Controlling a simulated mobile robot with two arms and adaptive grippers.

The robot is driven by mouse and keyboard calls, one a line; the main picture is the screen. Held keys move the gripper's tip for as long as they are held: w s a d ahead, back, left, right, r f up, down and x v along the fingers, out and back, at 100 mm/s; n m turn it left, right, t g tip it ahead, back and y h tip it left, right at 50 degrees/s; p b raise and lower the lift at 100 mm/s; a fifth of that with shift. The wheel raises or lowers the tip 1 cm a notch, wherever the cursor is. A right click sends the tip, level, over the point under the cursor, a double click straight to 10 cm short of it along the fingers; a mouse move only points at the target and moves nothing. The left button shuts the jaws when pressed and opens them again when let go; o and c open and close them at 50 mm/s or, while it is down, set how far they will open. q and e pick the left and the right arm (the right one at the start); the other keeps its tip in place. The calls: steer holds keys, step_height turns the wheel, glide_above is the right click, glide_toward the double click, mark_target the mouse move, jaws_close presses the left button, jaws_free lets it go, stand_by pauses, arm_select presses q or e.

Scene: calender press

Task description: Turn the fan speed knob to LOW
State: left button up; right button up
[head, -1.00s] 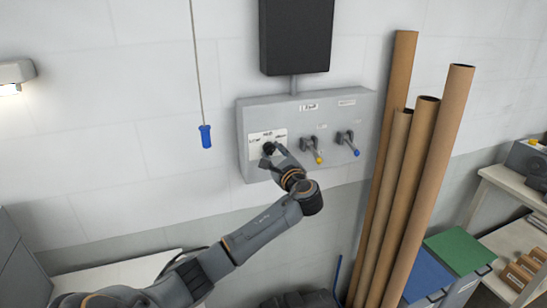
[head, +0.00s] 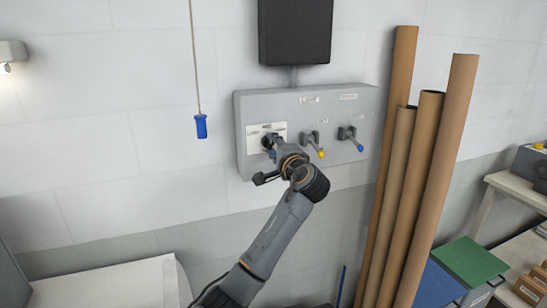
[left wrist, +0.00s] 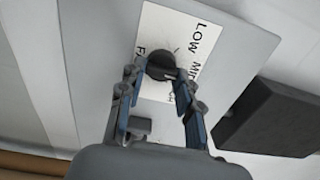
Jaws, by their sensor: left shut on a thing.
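The fan speed knob (left wrist: 160,65) is a round black dial on a white label plate (left wrist: 190,22) in the left wrist view. LOW is printed at the plate's upper right, with MED beside it; HIGH is partly hidden by a finger. My left gripper (left wrist: 159,78) is shut on the knob, one finger on each side. The knob's pointer direction is hard to tell. In the head view my left gripper (head: 269,146) reaches the plate at the left of the grey control box (head: 300,165) and mostly covers the knob. My right gripper is in neither view.
Tall cardboard tubes (head: 425,170) stand right of the box. A blue pull handle (head: 201,126) hangs on a cord at left. A black box (head: 295,30) is above.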

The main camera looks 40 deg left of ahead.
arm_select(q)
steer(key=n+b, duration=0.4)
steer(key=n, duration=0.1)
steer(key=n+b, duration=0.2)
steer(key=shift+f+b, duration=0.25)
steer(key=shift+b, duration=0.15)
steer(key=n+b, duration=0.2)
steer(key=n, duration=0.1)
steer(key=shift+r+n, duration=0.1)
steer(key=shift+n, duration=0.2)
steer(key=shift+r+n+b, duration=0.15)
steer(key=shift+n+b, duration=0.65)
steer(key=shift+n, duration=0.1)
steer(key=o, duration=1.2)
steer(key=shift+s+r, duration=0.1)
steer(key=shift+c, duration=0.2)
steer(key=v, duration=1.2)
